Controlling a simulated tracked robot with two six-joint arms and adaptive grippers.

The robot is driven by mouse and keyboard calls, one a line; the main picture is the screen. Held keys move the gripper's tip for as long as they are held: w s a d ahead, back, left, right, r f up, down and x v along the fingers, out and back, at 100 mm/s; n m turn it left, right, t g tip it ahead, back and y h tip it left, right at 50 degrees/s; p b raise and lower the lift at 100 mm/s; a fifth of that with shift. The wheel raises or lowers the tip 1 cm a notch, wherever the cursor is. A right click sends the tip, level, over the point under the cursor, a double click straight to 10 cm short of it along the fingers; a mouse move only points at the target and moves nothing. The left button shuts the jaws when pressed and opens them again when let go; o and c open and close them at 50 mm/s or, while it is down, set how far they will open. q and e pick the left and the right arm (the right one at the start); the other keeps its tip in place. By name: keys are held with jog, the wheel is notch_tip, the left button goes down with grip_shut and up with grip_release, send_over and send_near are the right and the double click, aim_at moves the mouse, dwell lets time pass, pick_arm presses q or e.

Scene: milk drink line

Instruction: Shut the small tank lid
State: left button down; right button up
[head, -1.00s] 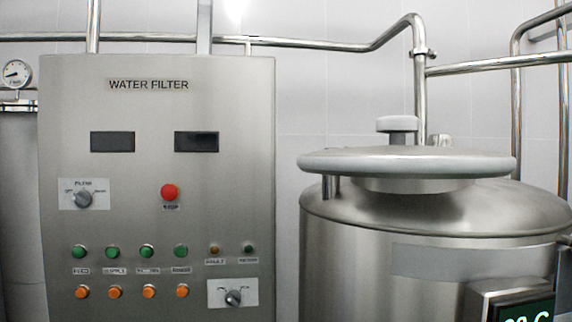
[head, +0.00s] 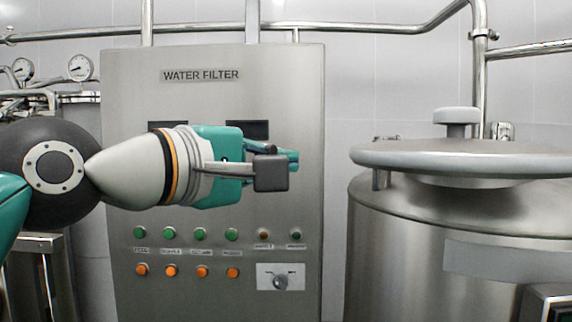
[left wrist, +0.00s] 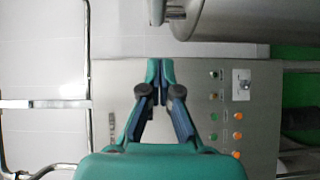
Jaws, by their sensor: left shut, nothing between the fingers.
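The small tank lid (head: 450,160) is a round grey disc with a knob (head: 456,122) on top, at the right of the head view. It lies about level over the neck of the steel tank (head: 420,230), with a short post under its left side. Whether it is fully seated I cannot tell. My left gripper (head: 285,165) is shut and empty, left of the lid and apart from it, in front of the filter panel. Its fingers meet in the left wrist view (left wrist: 160,72). My right gripper is not in view.
The water filter panel (head: 215,120), with buttons and a knob switch, stands behind my left gripper. Steel pipes (head: 400,25) run along the wall above. A display box (head: 548,302) sits at the tank's lower right. A clear gap lies between gripper and lid.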

aim_at(357, 160)
pick_arm(q)
jog(key=p+x, duration=0.1)
jog(key=x, duration=0.2)
jog(key=d+p+x, duration=0.1)
jog(key=x, duration=0.2)
jog(key=s+p+x, duration=0.1)
jog(key=x, duration=0.3)
jog(key=shift+d, duration=0.65)
jog(key=shift+d+f+p, duration=0.1)
jog(key=shift+d+p, duration=0.15)
jog(key=shift+p, duration=0.05)
